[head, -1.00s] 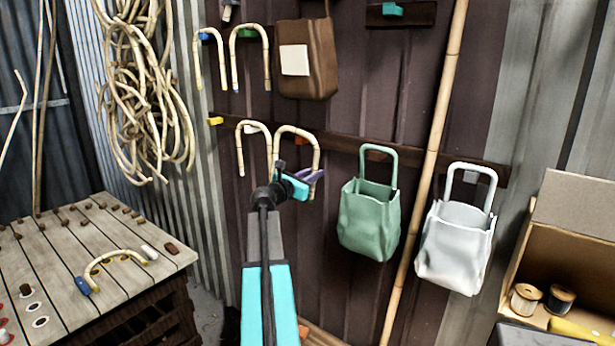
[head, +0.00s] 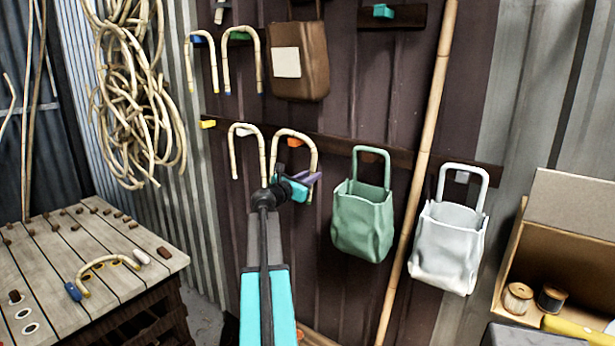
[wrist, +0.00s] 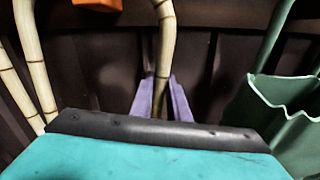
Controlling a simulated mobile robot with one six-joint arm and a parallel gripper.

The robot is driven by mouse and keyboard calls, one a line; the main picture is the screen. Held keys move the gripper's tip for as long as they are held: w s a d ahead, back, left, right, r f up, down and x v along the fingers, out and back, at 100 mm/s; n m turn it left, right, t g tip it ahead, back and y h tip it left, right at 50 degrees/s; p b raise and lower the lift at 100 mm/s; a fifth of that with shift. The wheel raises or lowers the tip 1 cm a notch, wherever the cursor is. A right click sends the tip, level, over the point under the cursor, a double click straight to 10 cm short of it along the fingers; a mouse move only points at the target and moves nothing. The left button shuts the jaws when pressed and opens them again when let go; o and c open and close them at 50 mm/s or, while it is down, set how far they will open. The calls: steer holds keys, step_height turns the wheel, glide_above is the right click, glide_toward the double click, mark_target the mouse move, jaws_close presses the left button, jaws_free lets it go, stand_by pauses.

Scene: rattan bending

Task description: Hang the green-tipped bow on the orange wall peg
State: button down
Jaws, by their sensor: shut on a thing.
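My gripper (head: 302,186) is shut on the right leg of a pale rattan bow (head: 313,158). In the wrist view my purple fingers (wrist: 160,100) clasp this leg (wrist: 166,45). The bow is upright, arch at the top. Its tips are hard to make out, and no green shows on them. The orange peg (head: 295,142) appears inside the arch, below its top; it also shows at the upper left of the wrist view (wrist: 97,4). I cannot tell whether the bow is around the peg or in front of it.
Another bow (head: 233,152) hangs on a white peg (head: 243,132) close left. A green bag (head: 362,225) hangs close right, then a bamboo pole (head: 420,170) and white bag (head: 446,248). Two bows and a brown bag (head: 312,85) hang above. A bench (head: 45,260) stands left.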

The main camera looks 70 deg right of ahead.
stand_by(0.3)
steer(key=c, duration=1.6)
jaws_free()
steer(key=shift+a, duration=0.1)
steer(key=b+v, duration=0.2)
steer(key=v, duration=1.1)
steer(key=shift+w+a+r+b, duration=0.1)
steer(key=shift+a+b, duration=0.25)
steer(key=shift+b, duration=0.05)
steer(key=shift+a, duration=0.15)
